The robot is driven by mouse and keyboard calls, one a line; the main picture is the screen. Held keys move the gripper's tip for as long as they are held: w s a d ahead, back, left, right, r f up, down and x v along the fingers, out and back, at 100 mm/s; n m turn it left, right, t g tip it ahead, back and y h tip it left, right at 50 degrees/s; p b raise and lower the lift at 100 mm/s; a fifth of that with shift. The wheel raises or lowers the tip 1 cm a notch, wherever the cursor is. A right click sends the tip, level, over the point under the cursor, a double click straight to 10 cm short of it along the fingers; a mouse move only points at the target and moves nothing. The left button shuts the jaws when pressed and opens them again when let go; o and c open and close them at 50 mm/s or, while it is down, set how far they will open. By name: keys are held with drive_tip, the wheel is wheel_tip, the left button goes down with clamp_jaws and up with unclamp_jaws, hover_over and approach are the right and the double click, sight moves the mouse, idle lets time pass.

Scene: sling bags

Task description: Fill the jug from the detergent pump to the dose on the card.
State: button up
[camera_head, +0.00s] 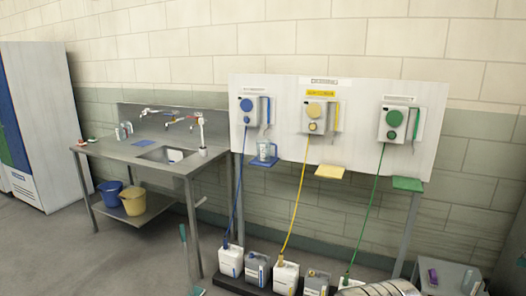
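A clear jug (265,150) stands upright on the small blue shelf (264,162) under the blue pump (247,105). Its fill level is too small to read. A yellow pump (315,112) and a green pump (394,120) hang on the same white panel (360,152). Each pump has a tube running down to containers on the floor. Small pale cards or labels are on the panel, but their writing is not legible, so I cannot tell which pump is the detergent one or read the dose. My gripper is not in view.
A yellow shelf (330,172) and a green shelf (408,184) are empty. A steel sink table (130,156) stands left, with a blue bucket (109,193) and yellow bucket (133,201) below. White containers (231,261) line the floor. A low grey table (445,268) stands right.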

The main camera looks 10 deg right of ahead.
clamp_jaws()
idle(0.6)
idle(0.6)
